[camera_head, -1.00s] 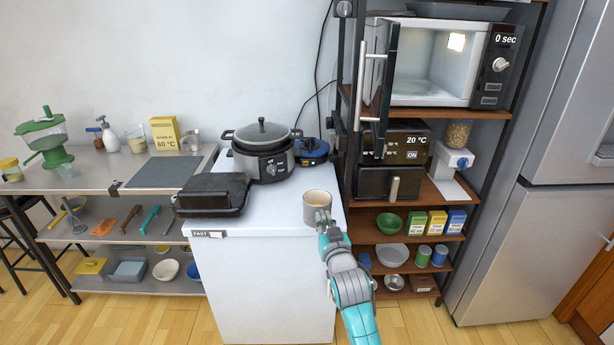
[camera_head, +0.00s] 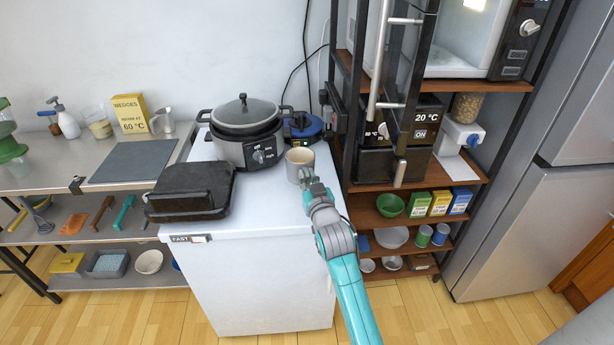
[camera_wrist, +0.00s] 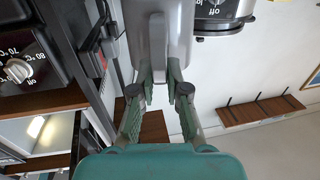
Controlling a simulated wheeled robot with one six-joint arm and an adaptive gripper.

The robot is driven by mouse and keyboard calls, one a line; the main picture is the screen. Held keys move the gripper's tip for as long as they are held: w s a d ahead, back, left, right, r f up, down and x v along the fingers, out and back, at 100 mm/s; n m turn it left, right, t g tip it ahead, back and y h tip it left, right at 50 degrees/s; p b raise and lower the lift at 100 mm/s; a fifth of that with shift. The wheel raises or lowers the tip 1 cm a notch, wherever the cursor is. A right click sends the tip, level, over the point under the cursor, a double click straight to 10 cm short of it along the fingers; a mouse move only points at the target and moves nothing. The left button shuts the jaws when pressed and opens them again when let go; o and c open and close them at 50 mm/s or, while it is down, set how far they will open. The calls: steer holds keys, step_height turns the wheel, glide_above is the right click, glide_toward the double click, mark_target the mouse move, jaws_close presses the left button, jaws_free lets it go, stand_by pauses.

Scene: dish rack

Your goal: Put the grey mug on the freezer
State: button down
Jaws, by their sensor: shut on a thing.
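The grey mug (camera_head: 300,160) is upright at the back right of the white freezer's top (camera_head: 262,215), right of the slow cooker. I cannot tell whether its base touches the top. My gripper (camera_head: 304,178) is shut on the mug from the front. In the wrist view the mug (camera_wrist: 158,30) fills the upper middle, with the fingers of my gripper (camera_wrist: 160,82) closed on it. The mug's far side is hidden there.
A slow cooker (camera_head: 246,152) and a black grill (camera_head: 190,190) stand on the freezer. A blue round device (camera_head: 303,126) is behind the mug. The rack with the open microwave door (camera_head: 402,70) is close on the right. The front of the freezer top is clear.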

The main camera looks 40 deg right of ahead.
steer(key=shift+f, duration=2.4)
steer(key=shift+f, duration=0.2)
steer(key=shift+f, duration=0.55)
steer(key=shift+f, duration=0.25)
steer(key=c, duration=1.1)
jaws_free()
steer(key=shift+f, duration=0.15)
